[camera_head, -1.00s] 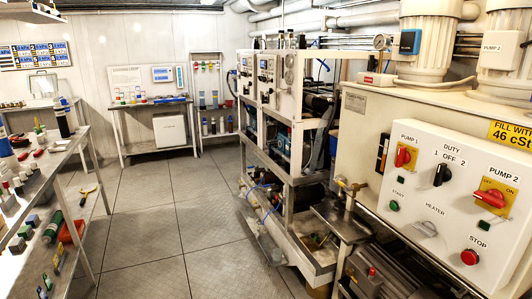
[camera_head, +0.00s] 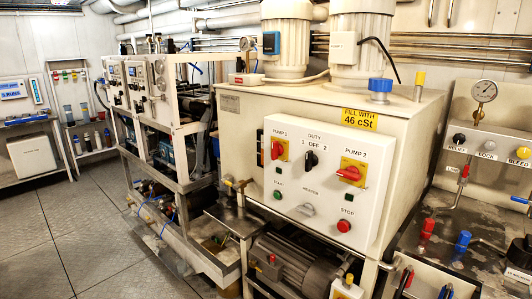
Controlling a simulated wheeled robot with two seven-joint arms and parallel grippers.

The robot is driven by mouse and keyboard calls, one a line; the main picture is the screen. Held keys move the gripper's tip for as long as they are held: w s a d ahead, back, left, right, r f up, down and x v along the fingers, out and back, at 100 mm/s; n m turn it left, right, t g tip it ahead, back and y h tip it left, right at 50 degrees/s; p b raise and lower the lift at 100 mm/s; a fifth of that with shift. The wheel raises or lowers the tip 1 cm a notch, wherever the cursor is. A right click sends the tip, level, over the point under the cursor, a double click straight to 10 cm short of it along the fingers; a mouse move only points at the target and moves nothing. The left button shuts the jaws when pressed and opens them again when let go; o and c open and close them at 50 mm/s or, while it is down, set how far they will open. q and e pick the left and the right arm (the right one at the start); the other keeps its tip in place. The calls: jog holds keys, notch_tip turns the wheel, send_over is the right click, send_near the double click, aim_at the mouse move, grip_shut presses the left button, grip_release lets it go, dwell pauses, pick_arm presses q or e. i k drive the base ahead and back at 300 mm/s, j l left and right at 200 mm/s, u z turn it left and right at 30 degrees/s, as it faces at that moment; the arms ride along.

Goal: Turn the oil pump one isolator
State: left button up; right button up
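The pump 1 isolator (camera_head: 277,150) is a red rotary handle on a yellow plate. It sits at the upper left of the white control panel (camera_head: 325,225) on the front of the cream oil tank. Its handle looks close to upright. The pump 2 isolator (camera_head: 349,173) is a similar red handle on a yellow plate at the panel's right, and its handle lies near horizontal. Between them is the black duty selector (camera_head: 311,159). Neither of my grippers is in view.
The panel also bears a green start button (camera_head: 277,195), a heater knob (camera_head: 307,209) and a red stop button (camera_head: 344,226). A brass tap (camera_head: 238,186) juts out left of the panel. A motor (camera_head: 295,267) sits below. Open floor (camera_head: 90,235) lies to the left.

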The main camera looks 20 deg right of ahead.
aim_at(277, 150)
jog(key=i+z, duration=0.15)
jog(key=z, duration=0.25)
jog(key=i+j+z, duration=0.1)
jog(key=z, duration=0.35)
jog(key=j+z, duration=0.2)
jog(key=z, duration=0.2)
jog(key=i+j+z, duration=0.15)
jog(key=z, duration=0.25)
